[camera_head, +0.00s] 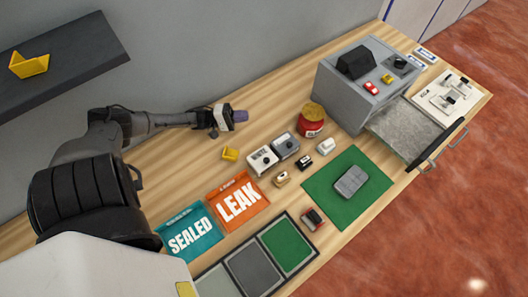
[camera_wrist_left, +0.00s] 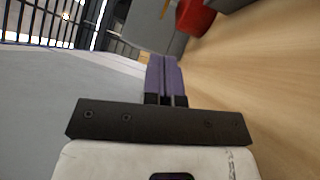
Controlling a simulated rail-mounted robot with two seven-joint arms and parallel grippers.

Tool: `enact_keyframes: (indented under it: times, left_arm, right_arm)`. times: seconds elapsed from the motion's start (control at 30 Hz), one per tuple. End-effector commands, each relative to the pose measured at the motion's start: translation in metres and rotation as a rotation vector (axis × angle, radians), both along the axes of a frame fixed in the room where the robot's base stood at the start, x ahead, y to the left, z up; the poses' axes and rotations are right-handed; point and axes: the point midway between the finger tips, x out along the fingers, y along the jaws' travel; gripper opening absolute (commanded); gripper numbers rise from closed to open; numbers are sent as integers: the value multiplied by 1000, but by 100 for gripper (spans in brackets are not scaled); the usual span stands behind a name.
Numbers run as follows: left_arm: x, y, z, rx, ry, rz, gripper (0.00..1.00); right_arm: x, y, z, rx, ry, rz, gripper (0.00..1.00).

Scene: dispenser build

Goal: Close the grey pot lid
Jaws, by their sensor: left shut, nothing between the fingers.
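The grey pot (camera_head: 287,145) is a small boxy container on the wooden table, beside a white pot (camera_head: 262,160) with lettering on it. A dark round mark shows on the grey pot's top or front, and I cannot tell how far its lid is open. My left gripper (camera_head: 241,116) has purple fingertips and is shut and empty. It hangs behind and to the left of the grey pot, apart from it. In the left wrist view its fingers (camera_wrist_left: 165,78) lie together. My right gripper is not in view.
A red jar (camera_head: 310,127) with a yellow top stands right of the grey pot. A yellow piece (camera_head: 230,154) lies left of the white pot. A green mat (camera_head: 325,201) bears a grey block (camera_head: 350,182). A grey cabinet (camera_head: 343,104) with an open drawer stands at the right.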

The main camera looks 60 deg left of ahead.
Motion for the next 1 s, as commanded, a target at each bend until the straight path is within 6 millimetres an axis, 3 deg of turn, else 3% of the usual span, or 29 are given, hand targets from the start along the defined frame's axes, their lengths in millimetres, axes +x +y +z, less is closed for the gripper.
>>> enact_keyframes:
  times: [0.47, 1.0]
  left_arm:
    - [80, -25, 32, 114, -56, 135, 0]
    - [155, -51, 92, 255, -98, 302, 0]
  right_arm:
    - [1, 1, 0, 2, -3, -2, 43]
    - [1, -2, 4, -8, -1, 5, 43]
